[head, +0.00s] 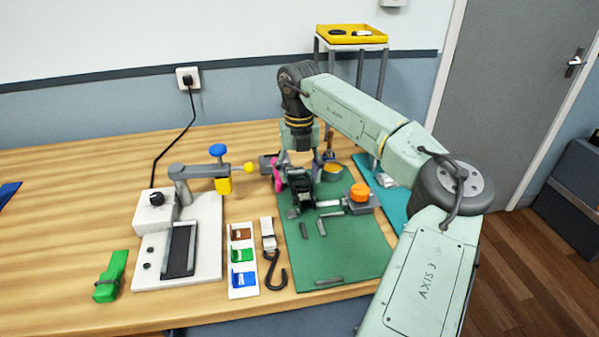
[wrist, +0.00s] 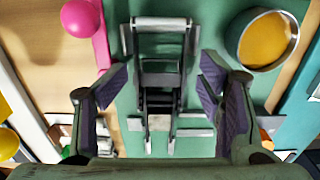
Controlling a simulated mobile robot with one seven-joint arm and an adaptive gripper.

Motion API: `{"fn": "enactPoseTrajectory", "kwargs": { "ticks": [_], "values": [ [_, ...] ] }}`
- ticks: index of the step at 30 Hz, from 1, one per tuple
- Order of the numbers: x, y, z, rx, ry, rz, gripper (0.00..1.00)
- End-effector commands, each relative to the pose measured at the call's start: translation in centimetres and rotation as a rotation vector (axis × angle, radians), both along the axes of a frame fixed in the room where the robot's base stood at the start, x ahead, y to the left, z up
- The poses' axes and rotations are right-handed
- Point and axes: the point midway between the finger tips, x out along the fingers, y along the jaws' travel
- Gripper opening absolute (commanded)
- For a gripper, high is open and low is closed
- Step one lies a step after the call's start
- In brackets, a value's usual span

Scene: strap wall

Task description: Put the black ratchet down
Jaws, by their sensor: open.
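The black ratchet (head: 302,191) stands on the green mat (head: 340,258), beneath my gripper (head: 302,165) in the head view. In the wrist view the ratchet (wrist: 160,80), a dark frame with pale metal cross bars, lies between and beyond my gripper's fingers (wrist: 162,78). The fingers are spread wide, with visible gaps on both sides of the ratchet. My gripper is open and holds nothing. The ratchet's underside is hidden, so its exact contact with the mat is unclear.
Pale metal pieces lie on the mat around the ratchet. A pink ball (wrist: 80,17) and a round tin with orange contents (wrist: 268,40) flank it. An orange knob (head: 360,191) stands to the right. The mat's front is mostly clear. A hook strap (head: 270,250) lies left of the mat.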

Motion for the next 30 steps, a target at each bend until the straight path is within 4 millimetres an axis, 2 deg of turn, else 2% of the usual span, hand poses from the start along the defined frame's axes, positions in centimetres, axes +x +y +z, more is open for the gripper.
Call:
{"fn": "enactPoseTrajectory", "kwargs": {
  "ticks": [5, 12, 18, 24, 30],
  "values": [
    [0.1, 0.1, 1.9, -0.001, -0.004, 0.0, 0.63],
    [0.1, 0.1, 7.4, -0.002, -0.005, -0.001, 0.63],
    [0.0, 0.1, 11.2, 0.0, -0.003, 0.0, 0.63],
    [0.0, 0.0, 12.9, 0.0, -0.001, -0.001, 0.63],
    [0.0, 0.0, 13.1, 0.0, 0.0, 0.001, 0.63]
  ]
}}
